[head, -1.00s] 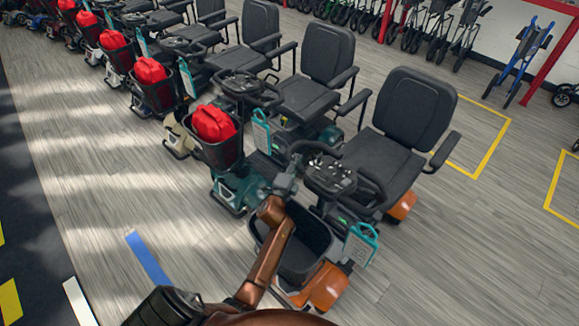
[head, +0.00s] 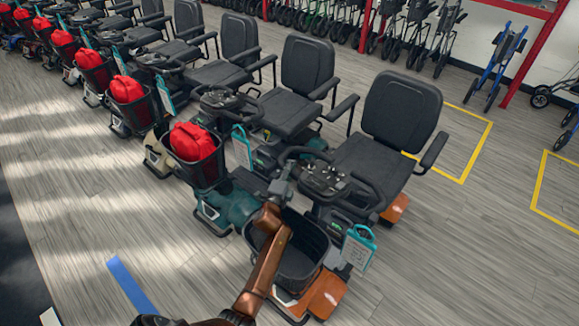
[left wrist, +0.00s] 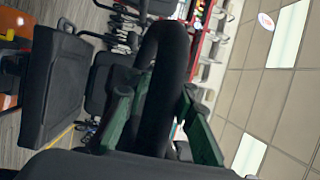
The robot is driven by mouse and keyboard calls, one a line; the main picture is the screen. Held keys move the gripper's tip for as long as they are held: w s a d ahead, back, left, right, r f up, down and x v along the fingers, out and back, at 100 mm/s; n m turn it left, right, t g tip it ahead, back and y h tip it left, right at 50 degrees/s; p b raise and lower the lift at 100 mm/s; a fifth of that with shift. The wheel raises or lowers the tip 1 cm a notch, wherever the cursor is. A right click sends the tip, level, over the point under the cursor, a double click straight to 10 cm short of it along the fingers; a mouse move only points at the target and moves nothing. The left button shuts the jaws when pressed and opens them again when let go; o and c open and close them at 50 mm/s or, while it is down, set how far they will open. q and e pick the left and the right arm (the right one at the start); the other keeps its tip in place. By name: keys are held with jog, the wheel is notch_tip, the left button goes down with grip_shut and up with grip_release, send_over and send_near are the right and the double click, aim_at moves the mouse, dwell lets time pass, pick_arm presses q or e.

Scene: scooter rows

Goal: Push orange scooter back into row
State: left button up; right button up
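The orange scooter (head: 325,296) stands at the right end of the row, with an orange front, black front basket and black seat. Its front sticks out nearer to me than the teal scooter (head: 236,207) beside it. My left gripper (head: 283,180) is at the left side of its black handlebar (head: 357,185). In the left wrist view, the green fingers of my left gripper (left wrist: 168,95) lie on both sides of a black curved bar (left wrist: 168,55) and appear closed on it. A teal tag (head: 358,248) hangs at the scooter's front. My right gripper is out of view.
Several scooters with red bags (head: 193,141) run off to the upper left. A yellow floor outline (head: 480,150) lies behind the orange scooter. Blue tape (head: 130,287) marks the floor in front. Walkers (head: 435,35) stand along the back wall.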

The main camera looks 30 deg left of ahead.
pick_arm(q)
jog(key=o, duration=0.3)
jog(key=shift+w+f, duration=0.1)
jog(key=shift+o, duration=1.3)
jog(key=s+d, duration=0.2)
jog(key=s, duration=1)
jog(key=shift+f, duration=0.1)
